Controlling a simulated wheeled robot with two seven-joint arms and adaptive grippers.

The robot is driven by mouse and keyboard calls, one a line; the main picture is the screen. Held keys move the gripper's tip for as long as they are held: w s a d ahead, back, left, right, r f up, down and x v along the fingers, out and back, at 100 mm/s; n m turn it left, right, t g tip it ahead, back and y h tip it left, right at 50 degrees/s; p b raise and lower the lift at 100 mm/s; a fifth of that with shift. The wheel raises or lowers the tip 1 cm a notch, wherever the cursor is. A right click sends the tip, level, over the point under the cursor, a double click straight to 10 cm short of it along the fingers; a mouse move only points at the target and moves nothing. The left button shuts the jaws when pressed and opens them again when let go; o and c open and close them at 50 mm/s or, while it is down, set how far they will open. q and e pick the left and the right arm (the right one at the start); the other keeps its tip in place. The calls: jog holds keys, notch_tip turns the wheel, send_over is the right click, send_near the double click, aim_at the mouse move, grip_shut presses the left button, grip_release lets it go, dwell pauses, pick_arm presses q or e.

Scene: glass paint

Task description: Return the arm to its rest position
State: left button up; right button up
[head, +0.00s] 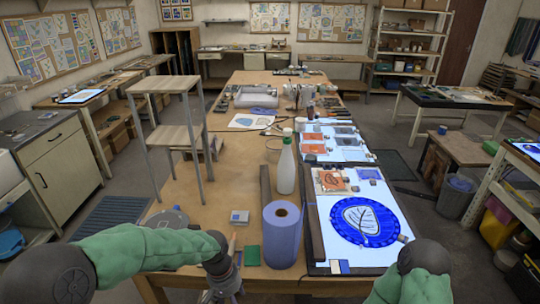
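My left arm comes in from the left in a green sleeve and bends at a black joint. My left gripper (224,292) points down at the bottom edge, near the table's front, and is mostly cut off by the frame. I cannot tell whether its fingers are open or shut, or whether they hold anything. My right arm shows only as a black joint and green sleeve at the bottom right, over the front right corner of the lit panel (323,222). My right gripper is out of view.
A blue paper roll (281,236) stands right of my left gripper, with a white bottle (285,168) behind it. The lit panel bears a blue round leaf painting (366,222). A small grey-white box (239,217) and green block (252,256) lie nearby. A wooden stand (192,135) rises at left.

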pick_arm(q)
jog(key=s+f+n+h+b, duration=0.1)
jog(key=s+f, duration=0.6)
jog(key=f, duration=0.6)
jog(key=s+f+n+h, duration=0.1)
jog(key=s+f+n, duration=0.1)
jog(key=s+f, duration=0.6)
notch_tip(320, 180, down, 5)
jog(key=shift+s+d+f+t+b, duration=0.2)
jog(key=shift+s+d+t+b, duration=0.1)
jog(key=shift+d+t+b, duration=0.1)
